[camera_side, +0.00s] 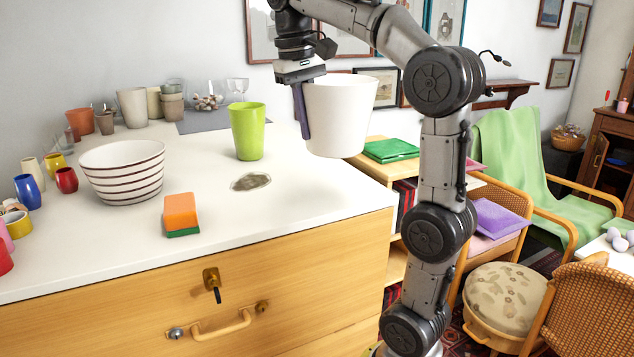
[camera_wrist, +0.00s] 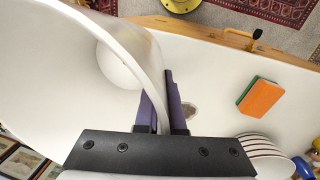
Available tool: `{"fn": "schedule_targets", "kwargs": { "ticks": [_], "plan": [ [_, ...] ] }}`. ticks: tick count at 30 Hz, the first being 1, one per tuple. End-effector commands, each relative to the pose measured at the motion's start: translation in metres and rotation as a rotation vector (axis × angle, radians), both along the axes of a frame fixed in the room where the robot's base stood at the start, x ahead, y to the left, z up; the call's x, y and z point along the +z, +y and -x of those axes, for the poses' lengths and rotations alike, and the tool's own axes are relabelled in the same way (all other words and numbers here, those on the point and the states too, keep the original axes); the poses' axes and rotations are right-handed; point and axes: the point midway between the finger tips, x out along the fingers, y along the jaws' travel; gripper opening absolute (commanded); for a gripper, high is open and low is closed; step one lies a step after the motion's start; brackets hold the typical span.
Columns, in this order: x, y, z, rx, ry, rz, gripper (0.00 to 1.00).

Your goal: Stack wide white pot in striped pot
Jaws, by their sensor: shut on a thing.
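The wide white pot (camera_side: 341,118) is held in the air above the right end of the white counter in the side view. My gripper (camera_side: 304,112) is shut on its rim at the left side, and the pot hangs nearly upright. In the wrist view the white pot (camera_wrist: 60,75) fills the left, with its wall between the fingers of my gripper (camera_wrist: 163,105). The striped pot (camera_side: 124,170) stands upright on the counter at the left, well apart from the held pot. Part of the striped pot (camera_wrist: 264,158) shows at the lower right of the wrist view.
A green cup (camera_side: 247,132) stands between the two pots. An orange and green sponge (camera_side: 181,214) and a flat grey-brown patch (camera_side: 250,182) lie nearer the front. Small coloured vases (camera_side: 28,191) crowd the left, and several pots and glasses stand at the back.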

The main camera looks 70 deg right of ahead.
Motion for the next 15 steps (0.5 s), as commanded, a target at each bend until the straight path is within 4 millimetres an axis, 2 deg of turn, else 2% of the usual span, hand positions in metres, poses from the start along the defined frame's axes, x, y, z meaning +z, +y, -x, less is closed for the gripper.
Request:
{"fn": "schedule_targets", "kwargs": {
  "ticks": [3, 6, 15],
  "plan": [
    [0.006, -0.012, 0.018, -0.094, -0.004, 0.003, 0.0],
    [0.008, -0.016, 0.027, -0.138, -0.003, 0.002, 0.0],
    [0.009, -0.018, 0.031, -0.158, -0.003, 0.003, 0.0]
  ]
}}
